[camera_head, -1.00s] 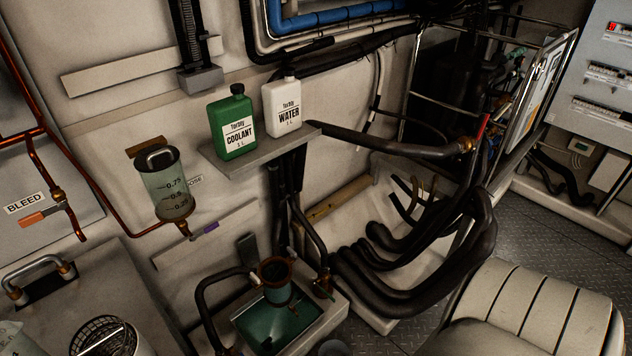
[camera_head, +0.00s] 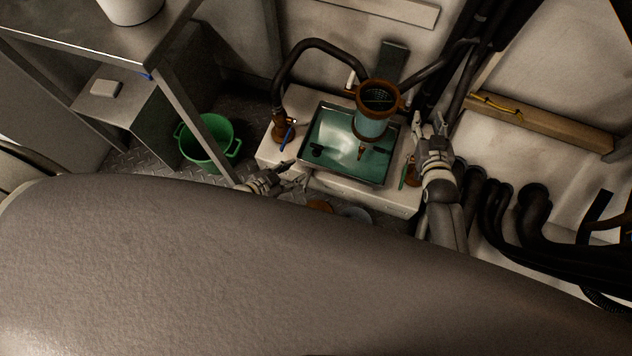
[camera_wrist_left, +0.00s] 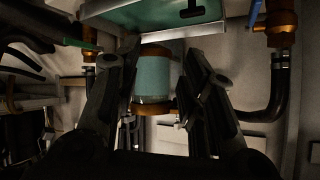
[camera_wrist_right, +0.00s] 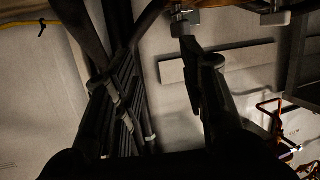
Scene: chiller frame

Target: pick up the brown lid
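A brown round thing (camera_head: 320,206), possibly the brown lid, lies low in front of the white base in the head view. My own body's edge hides part of it, so I cannot be sure. My left gripper (camera_head: 291,174) is just left of and above it in the picture; in the left wrist view its fingers (camera_wrist_left: 160,65) are apart and hold nothing. My right gripper (camera_head: 430,124) is raised right of the green-blue tray; in the right wrist view its fingers (camera_wrist_right: 150,55) are apart and empty.
A clear cylinder with a brown rim (camera_head: 402,104) stands over the tray (camera_head: 320,130) on the white base (camera_head: 370,196). A blue-handled valve (camera_head: 289,133) is at the left, black hoses (camera_head: 480,200) at the right. A green bucket (camera_head: 226,150) stands under the metal table (camera_head: 95,45).

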